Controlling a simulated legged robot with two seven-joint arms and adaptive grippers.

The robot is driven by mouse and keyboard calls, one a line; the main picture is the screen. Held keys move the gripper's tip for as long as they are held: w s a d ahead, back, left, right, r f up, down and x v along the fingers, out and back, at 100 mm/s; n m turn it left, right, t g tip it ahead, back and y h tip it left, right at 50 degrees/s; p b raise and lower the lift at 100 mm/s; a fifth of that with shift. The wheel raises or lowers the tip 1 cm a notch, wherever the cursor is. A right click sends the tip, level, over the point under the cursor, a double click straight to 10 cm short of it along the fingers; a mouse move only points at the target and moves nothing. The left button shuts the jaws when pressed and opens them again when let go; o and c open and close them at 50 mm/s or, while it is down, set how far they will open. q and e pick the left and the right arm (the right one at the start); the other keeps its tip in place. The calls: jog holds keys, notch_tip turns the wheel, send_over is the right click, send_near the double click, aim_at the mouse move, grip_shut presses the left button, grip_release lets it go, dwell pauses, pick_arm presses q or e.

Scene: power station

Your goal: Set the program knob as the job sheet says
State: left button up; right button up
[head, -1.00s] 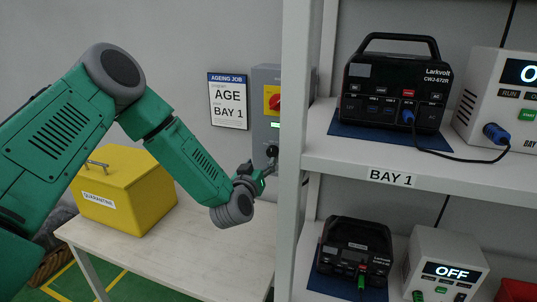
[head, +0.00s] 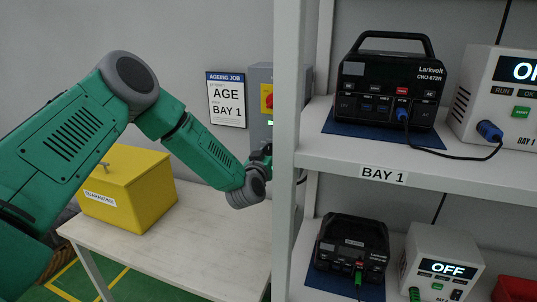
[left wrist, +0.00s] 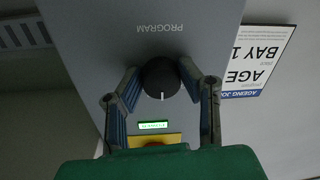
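The job sheet (head: 227,100) on the wall reads AGE and BAY 1. It also shows upside down in the left wrist view (left wrist: 258,60). The grey control box (head: 259,75) is partly hidden behind the shelf post. In the left wrist view, the black program knob (left wrist: 160,78) sits by the inverted PROGRAM label, its white mark pointing down in the picture, toward a lit green display (left wrist: 153,125). My left gripper (left wrist: 158,68) is open, with a finger on each side of the knob; I cannot tell whether they touch it. In the head view my gripper (head: 262,160) hides the knob.
A white shelf post (head: 285,150) stands close right of my left gripper. The shelf (head: 420,168) marked BAY 1 holds a black Larkvolt unit (head: 390,88) and a white unit. A yellow box (head: 130,190) stands on the table (head: 200,245) below my arm.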

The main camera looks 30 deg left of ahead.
pick_arm(q)
jog(key=shift+d, duration=0.25)
jog(key=shift+s+a+f, duration=0.1)
jog(key=shift+s+a, duration=0.05)
jog(key=shift+a, duration=0.35)
jog(key=shift+d, duration=0.2)
jog(key=shift+d+n+b, duration=0.1)
jog(key=shift+n+b, duration=0.2)
jog(key=shift+n, duration=0.1)
jog(key=shift+n+b, duration=0.75)
jog(key=shift+n, duration=0.25)
jog(key=n+b, duration=0.2)
jog(key=n, duration=0.1)
jog(key=shift+n+b, duration=1.6)
jog(key=shift+n, duration=0.4)
pick_arm(e)
notch_tip(320, 180, down, 8)
jog(key=shift+d+r, duration=0.25)
